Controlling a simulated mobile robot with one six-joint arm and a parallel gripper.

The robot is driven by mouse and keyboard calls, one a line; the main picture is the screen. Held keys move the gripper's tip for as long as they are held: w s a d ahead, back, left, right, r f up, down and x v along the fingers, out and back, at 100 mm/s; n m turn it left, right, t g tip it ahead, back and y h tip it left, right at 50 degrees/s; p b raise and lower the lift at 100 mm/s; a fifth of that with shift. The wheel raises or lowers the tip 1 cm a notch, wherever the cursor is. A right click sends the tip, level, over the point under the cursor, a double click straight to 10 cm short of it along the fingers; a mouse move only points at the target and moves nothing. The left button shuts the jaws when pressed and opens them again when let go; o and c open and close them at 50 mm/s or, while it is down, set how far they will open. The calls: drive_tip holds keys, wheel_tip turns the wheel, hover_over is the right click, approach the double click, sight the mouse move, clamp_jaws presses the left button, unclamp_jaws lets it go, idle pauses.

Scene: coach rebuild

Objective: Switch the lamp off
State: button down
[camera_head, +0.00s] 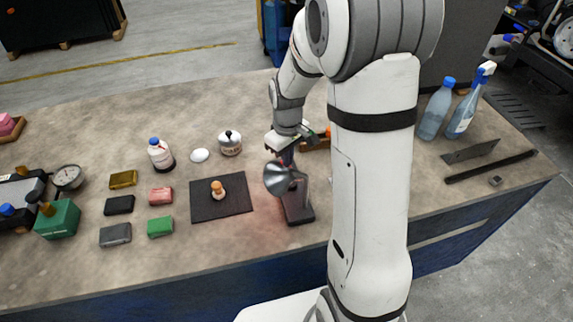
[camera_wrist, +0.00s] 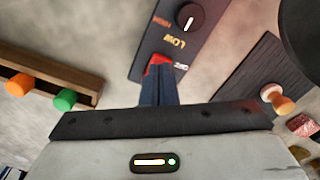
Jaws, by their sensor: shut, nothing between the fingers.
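The lamp has a grey metal cone shade (camera_head: 280,179) and a dark base (camera_head: 299,207) near the table's front edge. In the wrist view its base panel (camera_wrist: 178,40) bears a round black knob (camera_wrist: 190,17) with a white mark, the word LOW, and a red switch (camera_wrist: 159,61). My gripper (camera_head: 287,158) is behind the shade in the head view. In the wrist view its shut, empty fingers (camera_wrist: 157,82) are at the red switch and partly cover it. I cannot tell whether they touch it. A faint reddish tint shows on the tabletop before the lamp.
A dark mat (camera_head: 235,204) with a wooden peg figure (camera_head: 217,190) lies left of the lamp. A wooden rack (camera_wrist: 45,80) with orange and green pegs is close to my gripper. My arm hides part of the table.

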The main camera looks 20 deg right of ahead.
drive_tip(key=shift+f+b, duration=0.55)
drive_tip(key=shift+f, duration=0.2)
drive_tip(key=shift+r, duration=0.15)
drive_tip(key=shift+r+p, duration=2.45)
drive_tip(key=shift+r, duration=0.95)
drive_tip(key=s+r+m+t, duration=0.1)
drive_tip(key=s+r+m, duration=0.2)
drive_tip(key=s+r, duration=0.3)
drive_tip(key=s+r+m+t, duration=0.2)
drive_tip(key=s+r, duration=0.5)
drive_tip(key=s, duration=0.6)
drive_tip(key=shift+s+a+m, duration=0.15)
drive_tip(key=shift+a+m, duration=0.1)
drive_tip(key=shift+m, duration=0.25)
drive_tip(key=shift+r, duration=0.1)
